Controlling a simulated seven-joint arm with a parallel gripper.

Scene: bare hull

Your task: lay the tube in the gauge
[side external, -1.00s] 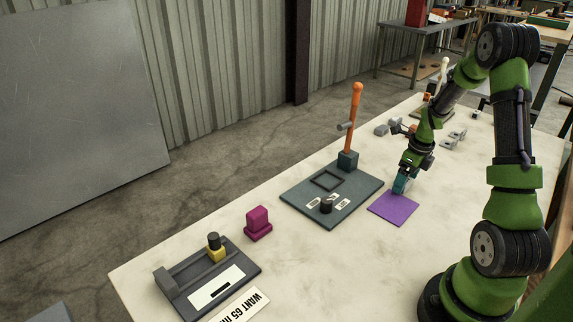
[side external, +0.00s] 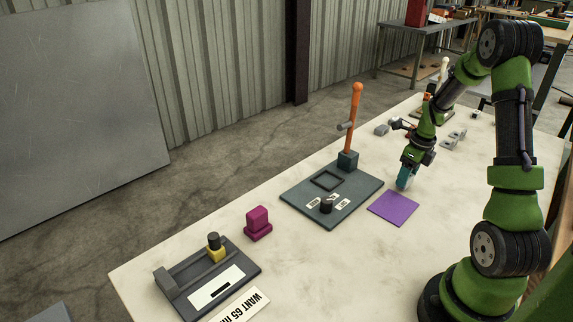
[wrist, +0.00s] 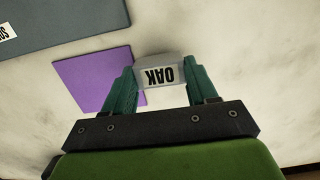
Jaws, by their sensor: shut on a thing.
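My gripper (side external: 404,184) is low over the table beside the purple square mat (side external: 394,208). In the wrist view its teal fingers (wrist: 160,82) are shut on a grey block with a white label reading OAK (wrist: 165,60). In the side view the fingers mostly hide this block. A dark gauge-like fixture (side external: 178,279) with a raised end, a yellow piece (side external: 215,254) and a black knob lies at the front left. A sign (side external: 239,308) beginning WANT 65 lies beside it. I cannot pick out a tube with certainty.
A dark plate (side external: 358,198) carries a square frame, a black knob, labels and an upright orange-handled lever (side external: 354,115). A magenta block (side external: 258,224) stands between plate and fixture. Small grey parts (side external: 452,138) lie farther back. Bare table lies right of the fixture.

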